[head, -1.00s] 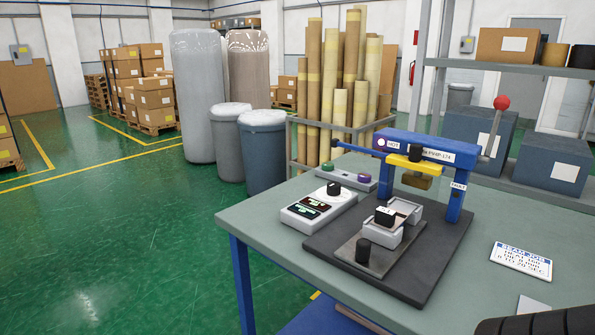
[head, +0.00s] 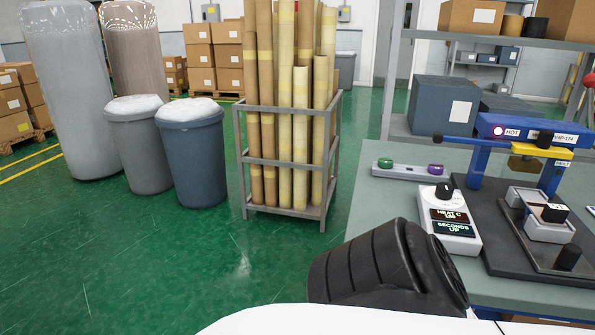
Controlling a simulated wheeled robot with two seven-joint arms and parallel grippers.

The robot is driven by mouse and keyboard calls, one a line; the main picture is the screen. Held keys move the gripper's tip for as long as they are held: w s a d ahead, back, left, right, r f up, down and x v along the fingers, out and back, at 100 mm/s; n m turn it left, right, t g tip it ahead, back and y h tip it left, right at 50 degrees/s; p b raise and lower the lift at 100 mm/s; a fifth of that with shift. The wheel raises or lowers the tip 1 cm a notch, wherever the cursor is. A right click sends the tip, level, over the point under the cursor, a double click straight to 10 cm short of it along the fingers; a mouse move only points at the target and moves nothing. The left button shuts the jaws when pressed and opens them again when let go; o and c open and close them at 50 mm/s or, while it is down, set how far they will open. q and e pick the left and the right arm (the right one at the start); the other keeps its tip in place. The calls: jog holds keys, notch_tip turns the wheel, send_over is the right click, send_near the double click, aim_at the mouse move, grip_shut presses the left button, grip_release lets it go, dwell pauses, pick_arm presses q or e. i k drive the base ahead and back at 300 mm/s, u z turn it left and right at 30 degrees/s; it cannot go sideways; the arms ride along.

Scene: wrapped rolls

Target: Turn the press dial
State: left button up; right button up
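The press (head: 520,130) has a blue frame with a yellow bar and stands on a dark base plate at the right of the head view. A lit pink lamp beside a HOT label shows on its top beam. Left of it, a white control box (head: 463,243) lies on the table, partly hidden by my black arm part. It carries a black dial knob (head: 444,190) on a white face, above two dark displays; the upper reads HEAT C, the lower SECONDS UP. Neither of my grippers is in view.
The grey-green table (head: 385,205) fills the lower right. A strip with green and purple buttons (head: 408,167) lies behind the control box. A cage of rolls (head: 285,160) and a blue bin (head: 192,150) stand on the floor left. A shelf with blue boxes is behind.

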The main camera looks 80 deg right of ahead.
aim_at(444, 191)
jog(key=i, duration=0.9)
jog(key=z, duration=2.7)
